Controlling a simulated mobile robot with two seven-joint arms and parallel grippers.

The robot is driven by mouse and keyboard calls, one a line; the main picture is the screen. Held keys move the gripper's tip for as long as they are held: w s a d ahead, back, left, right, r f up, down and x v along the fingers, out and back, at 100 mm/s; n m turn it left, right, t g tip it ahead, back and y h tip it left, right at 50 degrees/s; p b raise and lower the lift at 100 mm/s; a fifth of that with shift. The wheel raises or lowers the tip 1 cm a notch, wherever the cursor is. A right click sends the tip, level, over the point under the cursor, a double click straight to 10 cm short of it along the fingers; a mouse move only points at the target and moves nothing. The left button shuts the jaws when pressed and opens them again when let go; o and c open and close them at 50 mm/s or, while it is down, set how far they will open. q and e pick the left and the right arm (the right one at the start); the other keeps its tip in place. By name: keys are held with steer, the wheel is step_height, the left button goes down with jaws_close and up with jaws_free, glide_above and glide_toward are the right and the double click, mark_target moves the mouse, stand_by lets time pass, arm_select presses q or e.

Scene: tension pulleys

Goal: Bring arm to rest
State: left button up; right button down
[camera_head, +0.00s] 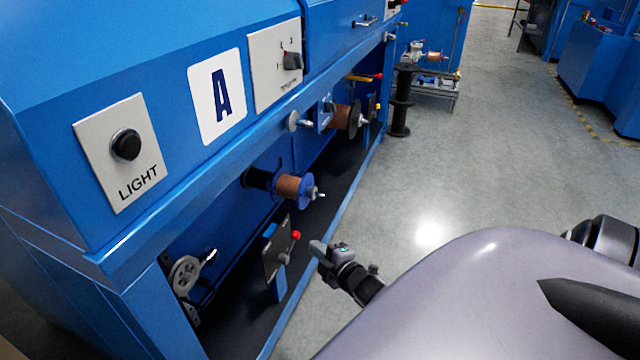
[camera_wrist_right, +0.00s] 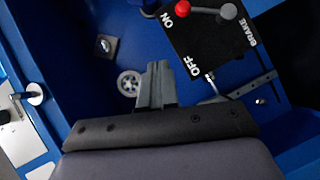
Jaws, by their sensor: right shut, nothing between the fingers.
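My right gripper (camera_head: 318,248) is shut and empty in the head view. It is in front of the lower opening of the blue machine (camera_head: 190,60), to the right of a small panel with a red-knobbed lever (camera_head: 296,235). In the right wrist view its closed grey fingers (camera_wrist_right: 156,80) point at the machine's blue inside wall. A dark plate (camera_wrist_right: 215,45) marked ON, OFF and BRAKE lies beyond them, with a red knob (camera_wrist_right: 184,7) and a grey knob (camera_wrist_right: 228,11). I see no contact with the fingers. My left gripper is not in view.
A copper-wire spool (camera_head: 290,187) and a larger spool (camera_head: 343,117) sit inside the machine. A grey pulley wheel (camera_head: 185,275) is at its lower left. A black spool stand (camera_head: 401,100) stands on the floor. The grey floor (camera_head: 480,150) on the right is clear.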

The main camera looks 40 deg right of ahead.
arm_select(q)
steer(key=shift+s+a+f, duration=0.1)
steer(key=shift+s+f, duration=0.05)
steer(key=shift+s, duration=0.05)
arm_select(e)
steer(key=shift+s+r, duration=0.1)
steer(key=shift+s, duration=0.15)
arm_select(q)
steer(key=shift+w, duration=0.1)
arm_select(e)
steer(key=shift+a, duration=0.1)
